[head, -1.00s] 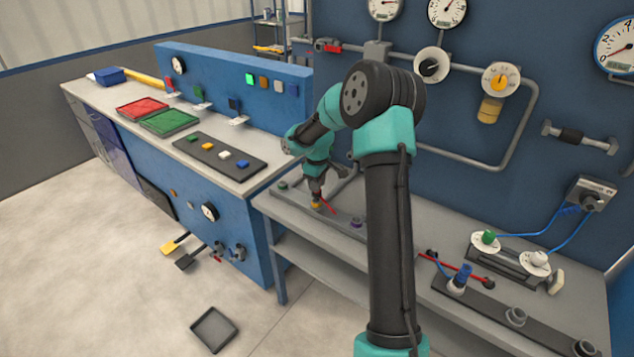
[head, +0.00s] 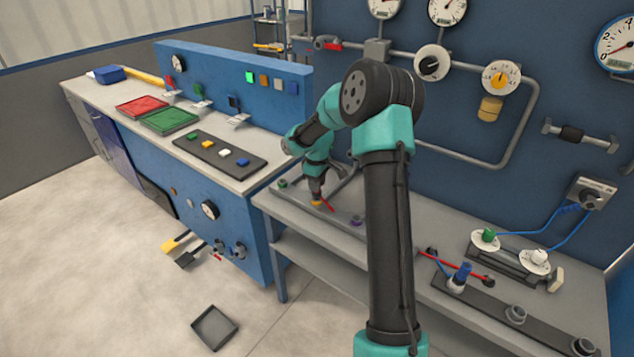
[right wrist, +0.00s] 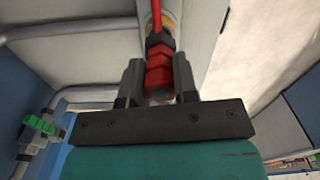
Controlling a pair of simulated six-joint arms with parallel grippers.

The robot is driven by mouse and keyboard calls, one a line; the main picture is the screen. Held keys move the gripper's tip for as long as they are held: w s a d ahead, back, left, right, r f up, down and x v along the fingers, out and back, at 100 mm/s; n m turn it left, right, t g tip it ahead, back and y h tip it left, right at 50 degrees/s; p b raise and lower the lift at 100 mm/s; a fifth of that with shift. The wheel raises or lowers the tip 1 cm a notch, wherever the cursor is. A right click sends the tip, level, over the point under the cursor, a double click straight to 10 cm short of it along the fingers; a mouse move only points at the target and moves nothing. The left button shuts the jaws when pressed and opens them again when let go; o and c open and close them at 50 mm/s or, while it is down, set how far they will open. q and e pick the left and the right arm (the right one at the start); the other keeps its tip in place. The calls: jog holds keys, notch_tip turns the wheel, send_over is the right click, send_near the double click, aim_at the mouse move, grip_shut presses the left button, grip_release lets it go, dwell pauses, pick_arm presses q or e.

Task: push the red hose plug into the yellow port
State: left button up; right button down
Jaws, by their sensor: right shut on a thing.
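My right gripper (head: 316,194) points down at the yellow port (head: 316,204) on the grey bench. In the right wrist view its two fingers (right wrist: 158,78) are shut on the red hose plug (right wrist: 159,66), one on each side. The plug has a dark collar, and its red hose runs toward the top of that view. A yellow ring (right wrist: 149,24) shows just behind the collar. In the head view the gripper covers most of the plug, and a short piece of red hose (head: 327,205) shows beside it. I cannot tell how deep the plug sits. My left gripper is not in view.
A green port (head: 283,184) and a purple port (head: 356,221) stand on either side along the same strip. A pipe wall with gauges stands behind.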

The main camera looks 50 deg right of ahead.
jog(key=shift+f, duration=0.65)
jog(key=c, duration=0.8)
grip_release()
jog(key=shift+r, duration=0.1)
notch_tip(320, 180, up, 17)
jog(key=shift+r, duration=0.15)
dwell(0.3)
